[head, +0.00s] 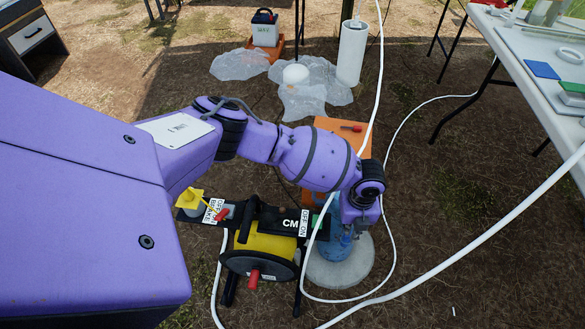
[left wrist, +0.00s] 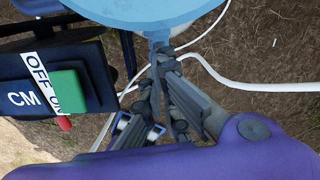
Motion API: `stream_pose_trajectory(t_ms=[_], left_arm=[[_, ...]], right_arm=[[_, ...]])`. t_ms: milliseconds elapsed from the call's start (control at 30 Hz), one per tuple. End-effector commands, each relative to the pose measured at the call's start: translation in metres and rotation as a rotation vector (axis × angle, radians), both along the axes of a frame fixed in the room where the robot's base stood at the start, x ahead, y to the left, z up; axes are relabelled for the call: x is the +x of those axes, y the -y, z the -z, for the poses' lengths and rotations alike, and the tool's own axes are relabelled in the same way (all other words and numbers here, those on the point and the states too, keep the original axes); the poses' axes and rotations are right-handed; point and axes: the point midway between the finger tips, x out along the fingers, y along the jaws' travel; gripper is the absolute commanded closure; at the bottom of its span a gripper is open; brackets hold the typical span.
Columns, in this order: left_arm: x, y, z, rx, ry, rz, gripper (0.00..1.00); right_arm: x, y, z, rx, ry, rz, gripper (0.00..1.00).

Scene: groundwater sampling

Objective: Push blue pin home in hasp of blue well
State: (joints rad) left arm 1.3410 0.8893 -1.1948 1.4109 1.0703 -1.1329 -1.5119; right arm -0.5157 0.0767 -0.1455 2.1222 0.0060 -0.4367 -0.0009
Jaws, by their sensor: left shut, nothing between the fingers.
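The blue well (head: 337,245) stands on a round concrete pad (head: 342,272), partly hidden behind my left arm's wrist. In the left wrist view its light blue top (left wrist: 150,12) fills the upper middle, with a narrow blue part, possibly the hasp, hanging below it. My left gripper (left wrist: 162,55) is shut and empty, its fingertips close together at that narrow part. I cannot tell whether they touch it. The blue pin cannot be made out; the fingers may hide it. My right gripper is not seen.
A yellow reel (head: 264,250) with a black CM control box (head: 282,221) stands close left of the well. White hoses (head: 393,200) run around the pad. An orange case (head: 335,136) lies behind the arm. A white table (head: 520,45) stands at right.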

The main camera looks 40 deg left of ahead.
Motion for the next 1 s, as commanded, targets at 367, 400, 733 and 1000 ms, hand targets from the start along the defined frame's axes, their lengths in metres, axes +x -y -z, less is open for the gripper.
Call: stream_pose_trajectory(t_ms=[367,400,733,1000], left_arm=[[0.002,0.000,-0.032,-0.002,0.004,-0.001,1.00],[0.003,0.000,-0.040,-0.002,0.006,0.000,1.00],[0.003,0.001,-0.108,-0.002,0.007,0.002,1.00],[0.002,0.001,-0.131,0.000,0.006,0.001,1.00]], right_arm=[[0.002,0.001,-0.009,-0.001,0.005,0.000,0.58],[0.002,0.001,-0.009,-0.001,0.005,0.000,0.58],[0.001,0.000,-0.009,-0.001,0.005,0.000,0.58],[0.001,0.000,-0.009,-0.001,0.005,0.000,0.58]])
